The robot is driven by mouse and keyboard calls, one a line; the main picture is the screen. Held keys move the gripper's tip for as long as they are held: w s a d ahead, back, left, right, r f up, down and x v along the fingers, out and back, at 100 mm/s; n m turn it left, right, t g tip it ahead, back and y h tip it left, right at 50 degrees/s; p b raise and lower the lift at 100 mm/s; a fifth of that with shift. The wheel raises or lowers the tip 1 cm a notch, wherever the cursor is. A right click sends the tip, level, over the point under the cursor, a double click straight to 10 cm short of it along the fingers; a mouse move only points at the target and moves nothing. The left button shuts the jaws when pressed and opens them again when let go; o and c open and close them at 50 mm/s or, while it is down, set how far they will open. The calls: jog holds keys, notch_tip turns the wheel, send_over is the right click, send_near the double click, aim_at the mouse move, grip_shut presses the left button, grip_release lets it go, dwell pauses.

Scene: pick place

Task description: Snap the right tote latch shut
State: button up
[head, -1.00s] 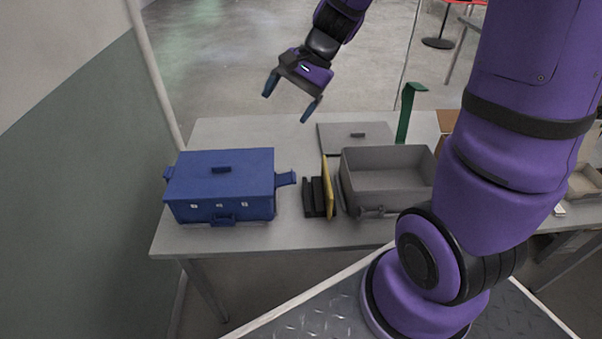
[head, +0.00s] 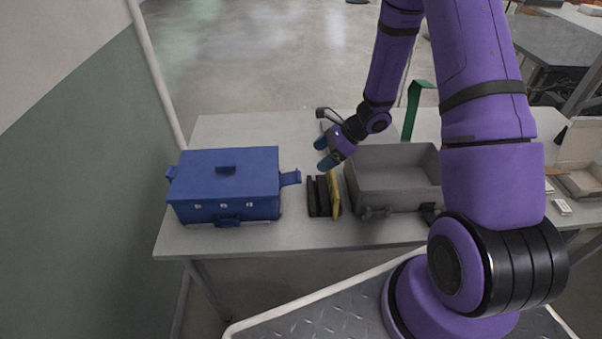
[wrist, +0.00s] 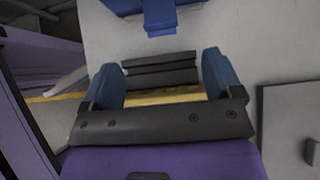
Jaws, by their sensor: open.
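The blue tote (head: 222,186) stands on the left of the table with its blue lid on. Its right latch (head: 290,178) sticks out sideways from the right wall, as a flap standing away from the side. In the wrist view the latch (wrist: 159,16) shows at the top, ahead of my fingers. My gripper (head: 325,153) is open and empty, to the right of the latch and apart from it, above the dark rack. In the wrist view my gripper's two blue fingers (wrist: 166,80) are spread wide with nothing between them.
A black rack (head: 318,196) holding a yellow piece (head: 334,193) stands between the tote and an open grey bin (head: 394,184). A green upright (head: 411,112) stands behind the bin. The table in front of the tote is clear.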

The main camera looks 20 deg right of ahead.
aim_at(297, 173)
jog(key=x, duration=1)
jog(key=shift+a+f, duration=0.2)
jog(key=shift+f, duration=0.05)
jog(key=c, duration=0.9)
jog(key=shift+w+a+r, duration=0.1)
jog(key=h, duration=0.1)
jog(key=a+r+g+h, duration=0.1)
jog(key=h, duration=0.1)
jog(key=shift+w+r+h, duration=0.15)
jog(key=shift+r+h, duration=0.05)
jog(key=shift+h, duration=0.1)
jog(key=shift+w+a+r+g+h, duration=0.1)
jog(key=shift+a+r+g+h, duration=0.15)
jog(key=shift+h, duration=0.5)
jog(key=shift+w+a+r+g+h, duration=0.15)
jog(key=shift+a+g+h, duration=0.1)
jog(key=shift+h, duration=0.5)
jog(key=shift+r, duration=0.1)
jog(key=shift+a, duration=0.1)
